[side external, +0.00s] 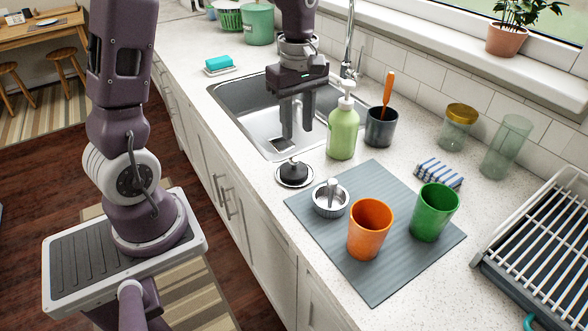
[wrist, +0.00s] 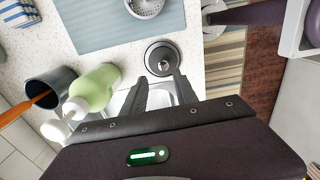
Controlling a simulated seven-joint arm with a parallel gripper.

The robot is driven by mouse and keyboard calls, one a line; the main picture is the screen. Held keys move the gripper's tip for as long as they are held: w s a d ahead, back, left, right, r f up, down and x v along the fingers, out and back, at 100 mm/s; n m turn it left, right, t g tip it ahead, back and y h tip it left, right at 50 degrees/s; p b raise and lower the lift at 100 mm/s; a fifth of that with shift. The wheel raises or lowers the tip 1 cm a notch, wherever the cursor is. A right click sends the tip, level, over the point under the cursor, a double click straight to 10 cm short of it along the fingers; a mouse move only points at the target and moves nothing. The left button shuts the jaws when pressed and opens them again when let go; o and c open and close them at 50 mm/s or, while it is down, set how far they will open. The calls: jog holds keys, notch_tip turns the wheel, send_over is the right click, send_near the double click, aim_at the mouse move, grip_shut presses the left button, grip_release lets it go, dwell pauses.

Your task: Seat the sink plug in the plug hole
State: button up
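The sink plug (side external: 294,171) is black with a small upright knob. It sits on a round, light-coloured dish (side external: 281,183) on the counter, by the sink's near right corner. In the wrist view the plug (wrist: 160,58) shows just beyond my fingertips. My gripper (side external: 297,136) points down over the right part of the steel sink (side external: 262,128), above and behind the plug. Its fingers are apart with nothing between them; it also shows in the wrist view (wrist: 162,78). I cannot make out the plug hole; my gripper covers part of the sink.
A green soap bottle (side external: 342,133) stands close right of my gripper, beside a dark pot (side external: 381,127) with an orange-handled tool. A grey mat (side external: 382,283) holds a metal strainer (side external: 331,199), an orange cup (side external: 369,230) and a green cup (side external: 434,212). The faucet (side external: 348,50) rises behind.

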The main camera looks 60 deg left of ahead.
aim_at(294, 158)
jog(key=f, duration=0.9)
jog(key=shift+s+a, duration=0.15)
jog(key=shift+s, duration=0.15)
grip_shut()
